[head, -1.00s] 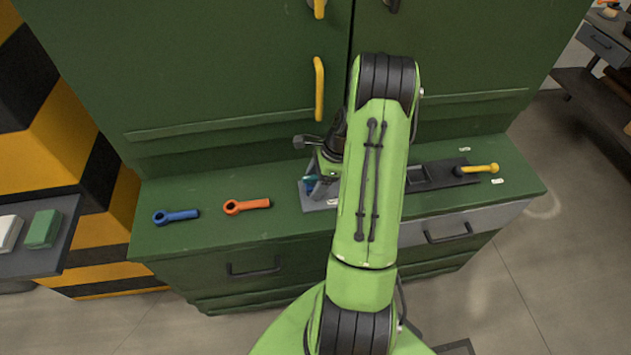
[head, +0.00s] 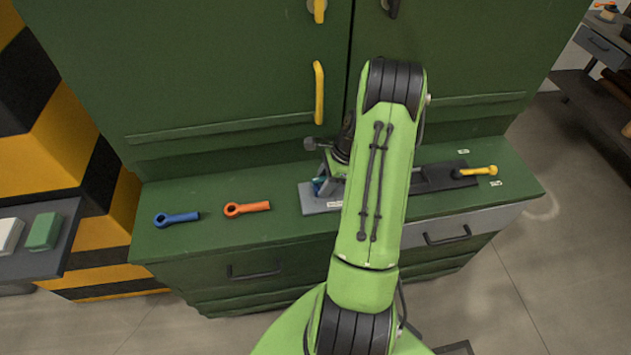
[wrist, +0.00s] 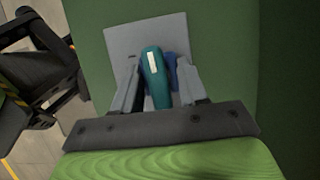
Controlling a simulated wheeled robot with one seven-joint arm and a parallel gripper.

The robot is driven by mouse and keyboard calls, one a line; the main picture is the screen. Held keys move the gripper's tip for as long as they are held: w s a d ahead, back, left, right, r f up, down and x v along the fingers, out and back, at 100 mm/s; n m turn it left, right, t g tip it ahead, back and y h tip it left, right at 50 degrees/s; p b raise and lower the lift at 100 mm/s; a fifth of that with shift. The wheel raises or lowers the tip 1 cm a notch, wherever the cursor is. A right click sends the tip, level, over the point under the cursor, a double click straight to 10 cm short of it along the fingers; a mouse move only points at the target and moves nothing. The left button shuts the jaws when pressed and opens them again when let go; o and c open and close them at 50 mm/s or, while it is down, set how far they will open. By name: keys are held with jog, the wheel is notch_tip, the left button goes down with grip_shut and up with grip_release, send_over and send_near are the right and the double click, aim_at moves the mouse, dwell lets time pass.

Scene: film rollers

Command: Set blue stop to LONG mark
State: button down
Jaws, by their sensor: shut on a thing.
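The blue stop appears as a teal, rounded piece with a white stripe (wrist: 153,72) and a darker blue part close beside it in the wrist view. In the head view, only a bit of the teal piece (head: 319,186) shows at the grey plate (head: 309,201). My gripper (wrist: 157,92) is shut around the teal piece, one grey finger on each side. In the head view my arm hides most of the gripper and the middle of the dark track (head: 430,180). A small white label (head: 335,204) is on the plate's front; its text is unreadable.
A yellow-handled piece (head: 478,171) lies at the track's right end, near white labels (head: 463,152). A blue ring-ended tool (head: 177,217) and an orange one (head: 247,208) lie left on the green counter (head: 220,235). Green cabinet doors (head: 230,70) stand behind.

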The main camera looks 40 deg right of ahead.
jog(key=s+d, duration=0.1)
jog(key=d, duration=0.1)
jog(key=s+d+p, duration=0.1)
jog(key=s+d, duration=0.1)
jog(key=d, duration=0.1)
jog(key=s+d, duration=0.2)
jog(key=d, duration=0.1)
jog(key=shift+s+p, duration=0.2)
jog(key=shift+p, duration=0.15)
jog(key=c, duration=0.6)
grip_release()
jog(key=p+v, duration=0.2)
jog(key=v, duration=1.3)
jog(key=shift+r+p, duration=0.3)
jog(key=shift+r, duration=0.1)
